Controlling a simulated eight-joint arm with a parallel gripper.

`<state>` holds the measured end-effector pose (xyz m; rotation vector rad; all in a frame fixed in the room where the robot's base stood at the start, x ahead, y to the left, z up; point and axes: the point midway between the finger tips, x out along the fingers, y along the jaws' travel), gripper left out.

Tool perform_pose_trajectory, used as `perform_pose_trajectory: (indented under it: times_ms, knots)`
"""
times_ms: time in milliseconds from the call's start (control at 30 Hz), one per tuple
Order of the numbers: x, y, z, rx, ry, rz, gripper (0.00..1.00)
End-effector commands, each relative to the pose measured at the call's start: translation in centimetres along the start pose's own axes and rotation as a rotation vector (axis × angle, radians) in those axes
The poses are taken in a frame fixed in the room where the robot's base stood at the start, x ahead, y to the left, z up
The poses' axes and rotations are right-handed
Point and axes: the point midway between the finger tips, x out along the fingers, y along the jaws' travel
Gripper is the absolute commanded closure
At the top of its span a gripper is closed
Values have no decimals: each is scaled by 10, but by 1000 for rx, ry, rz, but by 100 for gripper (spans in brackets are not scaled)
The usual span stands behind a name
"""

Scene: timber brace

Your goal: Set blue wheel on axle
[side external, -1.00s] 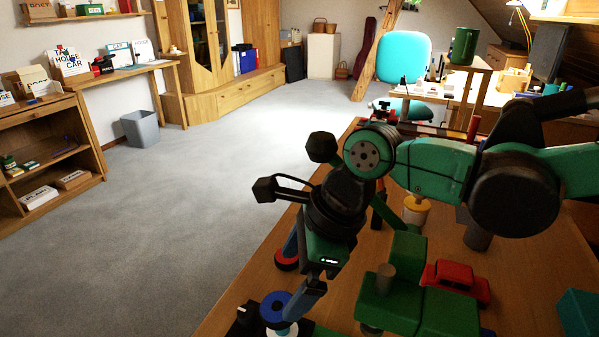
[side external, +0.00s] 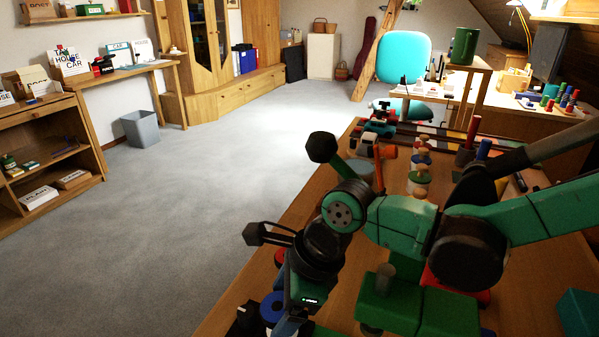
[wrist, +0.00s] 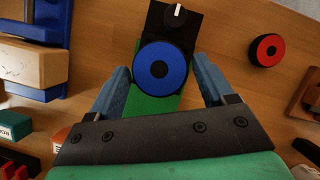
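The blue wheel (wrist: 163,69), a disc with a dark hub and centre hole, shows in the wrist view between my gripper's (wrist: 161,66) two blue fingers. The fingers are open, with a gap on each side of the wheel. In the side view the blue wheel (side external: 271,307) is partly hidden beside the fingers, and my gripper (side external: 287,322) points down at it. A green block body (side external: 400,307) stands to the right, with a grey upright peg (side external: 385,279) that looks like an axle. How the wheel is supported is hidden.
A green strip and a black block with a white-marked knob (wrist: 174,15) lie by the wheel. A red wheel (wrist: 266,49) lies to the right in the wrist view. A red car, partly behind my arm, and several stacked pegs stand on the wooden table.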

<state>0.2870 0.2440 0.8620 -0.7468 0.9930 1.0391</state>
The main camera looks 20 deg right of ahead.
Motion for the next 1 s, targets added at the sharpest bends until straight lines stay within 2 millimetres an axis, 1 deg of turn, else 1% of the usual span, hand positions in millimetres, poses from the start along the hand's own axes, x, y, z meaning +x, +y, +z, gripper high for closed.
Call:
perform_pose_trajectory:
  times_ms: [33, 67, 100, 167, 200, 233, 267, 500, 667, 767, 867, 1000]
  knots:
    - [0, 0, 0, 0, 0, 0, 42]
    - [0, 0, 0, 0, 0, 0, 50]
    - [0, 0, 0, 0, 0, 0, 62]
    - [0, 0, 0, 0, 0, 0, 79]
    - [0, 0, 0, 0, 0, 0, 90]
    - [0, 0, 0, 0, 0, 0, 92]
    - [0, 0, 0, 0, 0, 0, 100]
    - [-1, 0, 1, 0, 0, 0, 100]
    - [-9, -1, 4, 0, 0, 0, 100]
    - [-20, -1, 8, 0, 0, 0, 100]
    - [-36, -2, 15, 0, 0, 0, 100]
    - [-68, -4, 28, 0, 0, 0, 100]
